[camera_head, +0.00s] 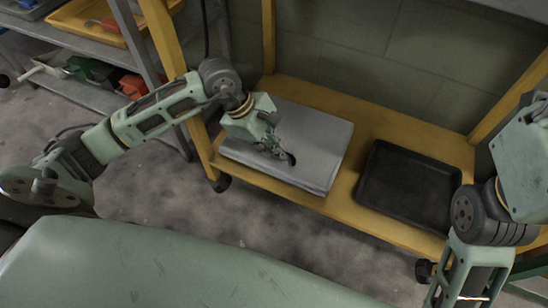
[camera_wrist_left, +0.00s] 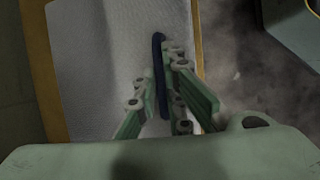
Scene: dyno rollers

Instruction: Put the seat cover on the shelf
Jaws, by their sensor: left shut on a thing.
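The seat cover (camera_head: 318,138) looks like a light grey, flat, folded piece. It lies at the left of a low yellow shelf (camera_head: 372,118) in the head view. It fills the middle of the left wrist view (camera_wrist_left: 100,60), with a dark blue strip (camera_wrist_left: 158,62) along it. My left gripper (camera_head: 284,156) is over its near part, pointing down, with its fingers shut on the dark strip. The fingertips (camera_wrist_left: 166,75) show on either side of the strip. My right arm shows at the right edge of the head view, but its gripper is out of the frame.
A black tray (camera_head: 408,187) sits on the yellow shelf, right of the seat cover. Yellow posts rise at the shelf's corners. A grey rack (camera_head: 65,40) with a yellow bin (camera_head: 100,22) stands at the upper left. Bare shelf shows between cover and tray.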

